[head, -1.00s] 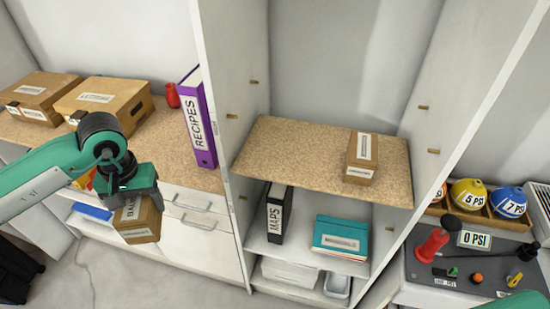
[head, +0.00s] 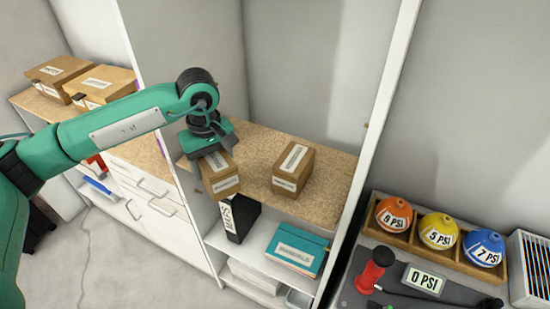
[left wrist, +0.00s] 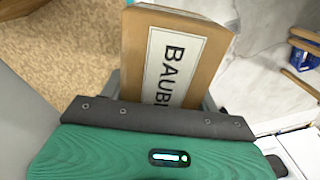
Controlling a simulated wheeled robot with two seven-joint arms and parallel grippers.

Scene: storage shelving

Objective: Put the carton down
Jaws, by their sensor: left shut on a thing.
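My left gripper (head: 208,150) is shut on a brown carton (head: 221,184) with a white label. The carton is at the front left edge of the cork-topped shelf (head: 258,146), slightly tilted; I cannot tell whether it touches the shelf. In the left wrist view the carton (left wrist: 172,62) fills the space beyond the gripper (left wrist: 160,110), and its label starts with "BAUB". A second brown carton (head: 293,170) stands on the shelf to its right, with a gap between them. My right gripper is not in view.
Below the shelf are a black binder (head: 237,218) and a teal box (head: 297,250). White upright panels bound the shelf on both sides. Two more cartons (head: 98,86) sit on the counter at left. Coloured PSI balls (head: 438,231) stand at right.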

